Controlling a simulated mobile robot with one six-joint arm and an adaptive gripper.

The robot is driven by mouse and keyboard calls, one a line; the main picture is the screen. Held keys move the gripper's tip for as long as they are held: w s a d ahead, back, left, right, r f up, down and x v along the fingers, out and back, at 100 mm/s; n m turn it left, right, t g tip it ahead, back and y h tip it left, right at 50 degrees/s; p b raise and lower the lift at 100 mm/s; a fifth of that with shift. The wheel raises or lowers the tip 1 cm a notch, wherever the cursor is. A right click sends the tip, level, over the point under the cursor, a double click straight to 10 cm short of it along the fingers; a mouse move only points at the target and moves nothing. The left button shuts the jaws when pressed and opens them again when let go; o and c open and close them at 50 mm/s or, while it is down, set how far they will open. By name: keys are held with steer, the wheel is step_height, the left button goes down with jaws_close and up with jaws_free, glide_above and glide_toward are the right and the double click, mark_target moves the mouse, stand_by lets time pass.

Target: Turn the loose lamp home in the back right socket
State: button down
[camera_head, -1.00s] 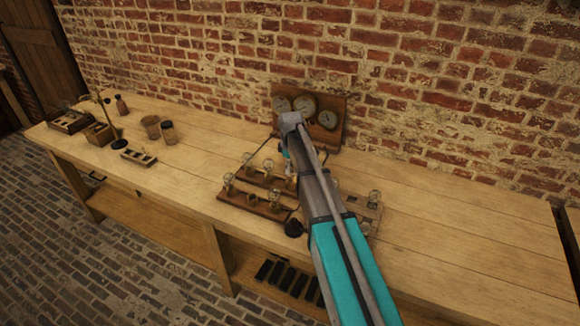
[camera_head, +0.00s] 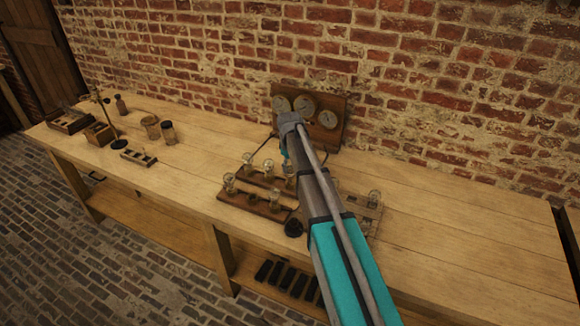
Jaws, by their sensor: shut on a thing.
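A two-step wooden lamp stand carries small clear glass lamps in sockets; its front step (camera_head: 240,201) and a back-step lamp (camera_head: 268,165) show left of my arm. Another glass lamp (camera_head: 289,169) is at the right end of the back step, close against the arm's edge and partly covered. A front-left lamp (camera_head: 229,182) stands upright. My arm crosses the stand's right side, and its wrist end is above the back step. My gripper and its jaws are hidden behind the arm. I cannot see what they touch or how the lamp there sits.
A gauge board (camera_head: 331,101) with round dials stands behind the stand. A second board with glass lamps (camera_head: 374,197) lies right of my arm. A dark round object (camera_head: 293,228) is by the stand's front right.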

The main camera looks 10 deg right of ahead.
steer(key=shift+m, duration=0.8)
steer(key=shift+m, duration=0.3)
steer(key=shift+m, duration=2.5)
steer(key=shift+c, duration=0.3)
jaws_free()
steer(key=shift+w+f, duration=0.1)
steer(key=shift+n, duration=0.4)
